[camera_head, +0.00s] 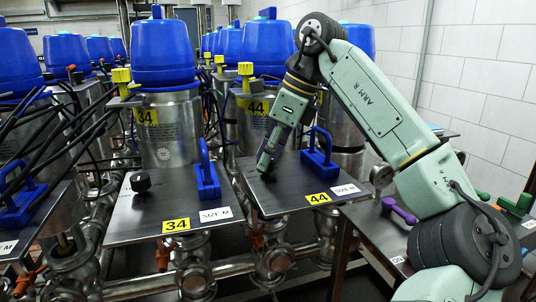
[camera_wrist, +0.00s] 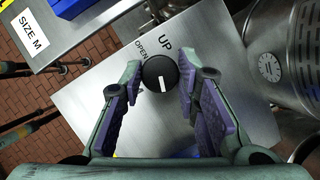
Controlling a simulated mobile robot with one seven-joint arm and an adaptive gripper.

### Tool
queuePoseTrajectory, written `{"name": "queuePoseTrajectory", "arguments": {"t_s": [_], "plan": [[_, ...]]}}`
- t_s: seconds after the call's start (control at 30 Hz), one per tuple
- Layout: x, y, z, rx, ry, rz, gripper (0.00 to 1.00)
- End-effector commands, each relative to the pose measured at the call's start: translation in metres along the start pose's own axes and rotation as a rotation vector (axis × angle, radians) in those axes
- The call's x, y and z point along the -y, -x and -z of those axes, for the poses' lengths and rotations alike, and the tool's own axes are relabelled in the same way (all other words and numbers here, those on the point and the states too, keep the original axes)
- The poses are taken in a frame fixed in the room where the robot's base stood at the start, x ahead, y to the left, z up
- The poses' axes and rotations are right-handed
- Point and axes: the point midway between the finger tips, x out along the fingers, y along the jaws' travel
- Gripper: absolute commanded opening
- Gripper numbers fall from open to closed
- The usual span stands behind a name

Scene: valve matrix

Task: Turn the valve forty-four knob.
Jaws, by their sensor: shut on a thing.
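The valve forty-four plate (camera_head: 275,192) is a dark metal panel with a yellow 44 label (camera_head: 318,198) and a blue handle (camera_head: 318,160). My gripper (camera_head: 266,162) reaches down to the left part of this plate and hides its knob in the head view. In the wrist view the round black knob (camera_wrist: 160,74) sits between the purple-padded fingers of my gripper (camera_wrist: 160,84), which is shut on it. The knob's white mark points towards the bottom of the picture. "OPEN" and "UP" are printed above the knob; other lettering is partly covered by the fingers.
The valve 34 plate (camera_head: 160,213) lies to the left with its own black knob (camera_head: 140,182) and blue handle (camera_head: 207,180). Steel tanks with blue tops stand behind. A side table (camera_head: 375,235) with a purple dumbbell-like object (camera_head: 398,211) is at right.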

Motion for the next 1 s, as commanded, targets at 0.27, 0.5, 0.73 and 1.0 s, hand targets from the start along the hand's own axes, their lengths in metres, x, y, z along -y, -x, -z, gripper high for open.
{"name": "queuePoseTrajectory", "arguments": {"t_s": [0.27,0.5,0.73,1.0], "plan": [[0.0020,0.0004,-0.0009,0.000,0.216,-0.090,0.01],[0.0027,0.0005,-0.0008,-0.002,0.352,-0.145,0.01],[0.0031,0.0001,-0.0009,-0.001,0.423,-0.174,0.01],[0.0033,0.0002,-0.0006,-0.001,0.447,-0.183,0.01]]}}
